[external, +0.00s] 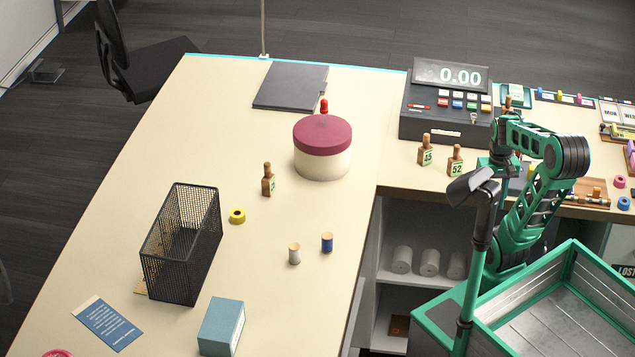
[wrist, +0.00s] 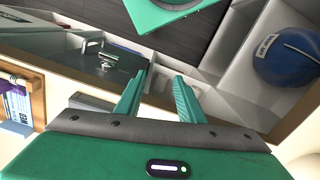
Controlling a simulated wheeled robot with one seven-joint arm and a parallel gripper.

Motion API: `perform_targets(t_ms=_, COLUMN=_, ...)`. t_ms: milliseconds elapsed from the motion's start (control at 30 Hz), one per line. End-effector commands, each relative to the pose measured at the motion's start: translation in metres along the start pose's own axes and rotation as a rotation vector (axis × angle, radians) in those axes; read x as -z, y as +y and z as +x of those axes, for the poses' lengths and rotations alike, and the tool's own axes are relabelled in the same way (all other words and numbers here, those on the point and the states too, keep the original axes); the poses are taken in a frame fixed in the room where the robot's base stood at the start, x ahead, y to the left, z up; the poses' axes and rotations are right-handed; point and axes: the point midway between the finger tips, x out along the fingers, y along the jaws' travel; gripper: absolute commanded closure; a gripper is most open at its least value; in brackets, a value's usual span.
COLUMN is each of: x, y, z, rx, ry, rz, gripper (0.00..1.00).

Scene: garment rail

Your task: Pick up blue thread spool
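The blue thread spool (external: 327,242) stands upright on the cream counter, near its right edge in the external view. A white thread spool (external: 294,254) stands just to its left, apart from it. My gripper is well to the right of the spools, over the cash register side; its fingers are hard to make out in the external view. In the wrist view my gripper (wrist: 160,88) shows two green fingers spread apart with nothing between them. The blue spool does not show in the wrist view.
A blue box (external: 221,327) is at the front. The cash register (external: 447,105) is at the back right. Space around the spools is clear.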

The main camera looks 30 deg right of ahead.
Motion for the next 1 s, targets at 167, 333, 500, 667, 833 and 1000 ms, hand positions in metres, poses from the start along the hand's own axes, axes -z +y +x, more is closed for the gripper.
perform_targets(t_ms=167, x=0.0, y=0.0, z=0.0, rx=0.0, ry=0.0, rz=0.0, gripper=0.65)
perform_targets(t_ms=333, x=0.0, y=0.0, z=0.0, rx=0.0, ry=0.0, rz=0.0, gripper=0.65)
perform_targets(t_ms=500, x=0.0, y=0.0, z=0.0, rx=0.0, ry=0.001, rz=0.0, gripper=0.53)
perform_targets(t_ms=667, x=0.0, y=0.0, z=0.0, rx=0.0, ry=0.001, rz=0.0, gripper=0.53)
perform_targets(t_ms=833, x=-0.01, y=0.006, z=-0.008, rx=0.008, ry=0.014, rz=-0.001, gripper=0.53)
perform_targets(t_ms=1000, x=-0.011, y=0.006, z=-0.035, rx=0.009, ry=0.018, rz=0.0, gripper=0.53)
